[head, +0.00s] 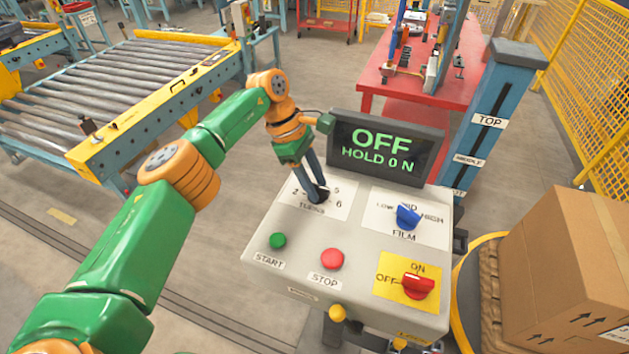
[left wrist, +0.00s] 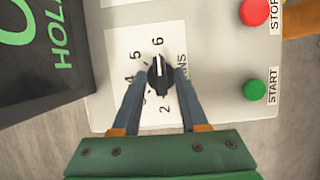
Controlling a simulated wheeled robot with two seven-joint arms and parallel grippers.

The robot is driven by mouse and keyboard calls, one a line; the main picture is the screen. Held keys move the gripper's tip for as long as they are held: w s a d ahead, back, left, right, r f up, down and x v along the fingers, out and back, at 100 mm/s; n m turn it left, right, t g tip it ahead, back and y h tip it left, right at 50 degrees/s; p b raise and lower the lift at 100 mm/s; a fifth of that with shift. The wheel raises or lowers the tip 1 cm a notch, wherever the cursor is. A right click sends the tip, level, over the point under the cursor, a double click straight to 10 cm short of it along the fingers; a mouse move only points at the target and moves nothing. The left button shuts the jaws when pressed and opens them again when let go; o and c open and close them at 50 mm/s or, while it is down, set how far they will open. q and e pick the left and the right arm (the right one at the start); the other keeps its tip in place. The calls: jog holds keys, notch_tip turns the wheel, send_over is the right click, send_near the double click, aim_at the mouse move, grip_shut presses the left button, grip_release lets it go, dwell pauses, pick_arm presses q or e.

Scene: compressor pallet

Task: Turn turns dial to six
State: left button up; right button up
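The turns dial (left wrist: 160,74) is a black knob on a white label with numbers, on the control panel (head: 345,284). In the left wrist view its white pointer line points up toward the 6. My left gripper (left wrist: 162,84) has its fingertips on either side of the dial, with a narrow gap showing on the right side. In the head view my left gripper (head: 317,190) reaches down over the dial and hides most of it. Whether a finger touches the dial is hard to tell. My right gripper is not in view.
The display (head: 386,149) reads OFF, HOLD 0 N. The panel also has a blue film knob (head: 408,216), a green start button (head: 278,240), a red stop button (head: 332,258) and a red on/off switch (head: 418,285). A cardboard box (head: 570,265) stands at right.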

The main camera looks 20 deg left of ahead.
aim_at(317, 185)
pick_arm(q)
jog(key=shift+a+r, duration=0.1)
jog(key=v, duration=0.3)
jog(key=shift+r+b, duration=0.3)
jog(key=shift+r, duration=0.05)
jog(key=p+v, duration=0.1)
jog(key=v, duration=0.2)
jog(key=shift+a+p, duration=0.1)
jog(key=shift+p, duration=0.3)
